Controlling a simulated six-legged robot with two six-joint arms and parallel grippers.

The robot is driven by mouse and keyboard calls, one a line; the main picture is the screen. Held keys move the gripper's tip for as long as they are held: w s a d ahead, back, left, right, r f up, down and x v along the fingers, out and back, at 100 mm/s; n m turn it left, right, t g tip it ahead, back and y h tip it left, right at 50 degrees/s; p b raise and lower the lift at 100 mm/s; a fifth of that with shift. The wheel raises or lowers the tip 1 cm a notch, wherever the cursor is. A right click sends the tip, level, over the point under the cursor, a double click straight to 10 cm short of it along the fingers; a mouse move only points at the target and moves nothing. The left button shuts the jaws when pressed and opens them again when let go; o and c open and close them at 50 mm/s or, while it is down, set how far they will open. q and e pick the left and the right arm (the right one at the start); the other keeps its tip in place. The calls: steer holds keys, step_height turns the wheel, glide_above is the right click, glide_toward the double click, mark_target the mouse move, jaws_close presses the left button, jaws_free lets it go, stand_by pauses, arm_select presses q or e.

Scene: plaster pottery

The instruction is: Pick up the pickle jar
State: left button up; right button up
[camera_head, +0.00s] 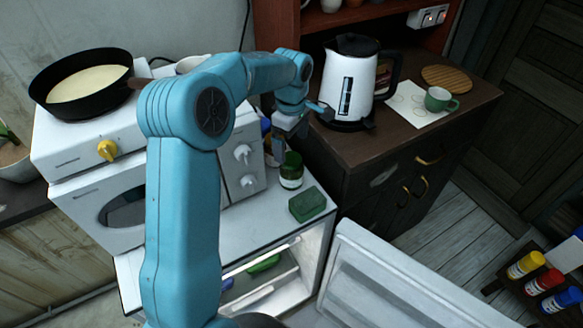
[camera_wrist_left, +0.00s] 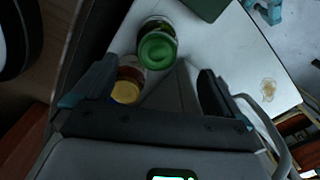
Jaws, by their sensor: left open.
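The pickle jar, a small glass jar with a green lid (camera_head: 291,170), stands upright on the white fridge top (camera_head: 262,215), right of the oven. In the left wrist view, its green lid (camera_wrist_left: 157,48) shows ahead of the fingers, near the upper middle. My left gripper (camera_head: 281,150) is above and just behind the jar in the head view. It is open and empty; the left wrist view shows its two fingers apart (camera_wrist_left: 155,88). The jar is not between the fingertips. My right gripper is in neither view.
A yellow-lidded jar (camera_wrist_left: 126,91) stands close to the pickle jar, near the left finger. A green block (camera_head: 307,204) lies in front of the jar. The oven (camera_head: 125,205) is at left, a white kettle (camera_head: 352,80) on the dark cabinet at right. The fridge door (camera_head: 400,285) is open.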

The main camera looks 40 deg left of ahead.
mark_target(292, 158)
arm_select(q)
step_height(292, 158, down, 5)
steer(key=shift+r, duration=0.2)
steer(key=shift+f+p, duration=0.4)
steer(key=shift+f, duration=0.1)
steer(key=f+p, duration=0.1)
steer(key=f, duration=0.3)
steer(key=shift+w, duration=0.2)
steer(key=shift+a+f, duration=0.1)
steer(key=shift+f, duration=0.25)
steer(key=shift+s+r, duration=0.1)
steer(key=shift+c, duration=1.2)
steer(key=c, duration=1.3)
steer(key=shift+r, duration=0.1)
